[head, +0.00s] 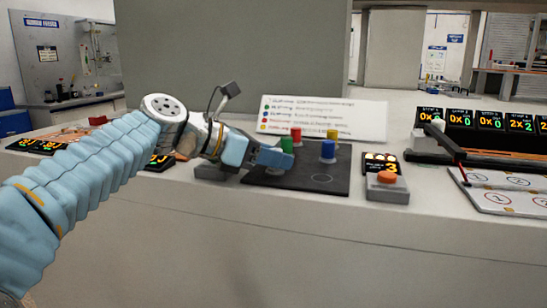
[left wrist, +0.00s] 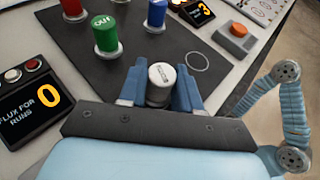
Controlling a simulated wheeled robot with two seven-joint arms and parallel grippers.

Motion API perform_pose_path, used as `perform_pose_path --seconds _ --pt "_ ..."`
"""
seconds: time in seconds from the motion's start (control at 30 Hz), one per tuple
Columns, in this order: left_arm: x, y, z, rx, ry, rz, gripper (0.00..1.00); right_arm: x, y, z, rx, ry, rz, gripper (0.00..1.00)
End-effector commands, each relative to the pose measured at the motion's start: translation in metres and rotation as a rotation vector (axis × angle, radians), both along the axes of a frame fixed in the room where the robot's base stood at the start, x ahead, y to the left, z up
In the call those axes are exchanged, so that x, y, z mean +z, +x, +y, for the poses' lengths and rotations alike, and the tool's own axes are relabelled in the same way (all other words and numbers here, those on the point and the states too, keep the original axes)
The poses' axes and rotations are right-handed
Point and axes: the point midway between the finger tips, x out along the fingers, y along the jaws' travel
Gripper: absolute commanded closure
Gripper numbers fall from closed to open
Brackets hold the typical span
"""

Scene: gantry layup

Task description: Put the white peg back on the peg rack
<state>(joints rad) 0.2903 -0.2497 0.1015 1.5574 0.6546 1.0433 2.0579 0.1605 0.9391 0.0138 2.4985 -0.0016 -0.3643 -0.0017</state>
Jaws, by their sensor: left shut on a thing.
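The peg rack (head: 300,181) is a dark flat board on the counter, and it also shows in the left wrist view (left wrist: 76,45). An empty ring outline (head: 322,178) marks its front right part. My left gripper (head: 283,157) is over the board's left part, beside the green peg (head: 286,145). In the left wrist view its blue fingers are shut on the white peg (left wrist: 160,76), which looks upright. The ring (left wrist: 196,62) lies a little beyond and right of the peg. The head view hides the white peg behind the gripper. My right gripper is not in view.
A red peg (head: 296,134), a yellow peg (head: 331,136) and a blue peg (head: 327,151) stand on the board with the green one. An orange button box (head: 387,190) is to the right. A white instruction sign (head: 360,117) stands behind.

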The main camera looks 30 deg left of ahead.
Motion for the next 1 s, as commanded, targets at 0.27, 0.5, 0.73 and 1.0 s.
perform_pose_path --seconds 0.27,0.5,0.73,1.0 --pt "-0.002 0.0 0.0 0.0 0.0 0.0 0.42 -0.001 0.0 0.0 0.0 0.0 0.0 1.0" --pt "-0.001 0.0 0.0 0.0 0.0 0.0 0.42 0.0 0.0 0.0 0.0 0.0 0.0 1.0" --pt "0.013 -0.02 0.015 0.003 0.001 -0.003 0.42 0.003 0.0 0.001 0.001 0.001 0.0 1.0" --pt "0.037 -0.066 0.048 0.002 0.001 -0.003 0.42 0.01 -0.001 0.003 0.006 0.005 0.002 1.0"
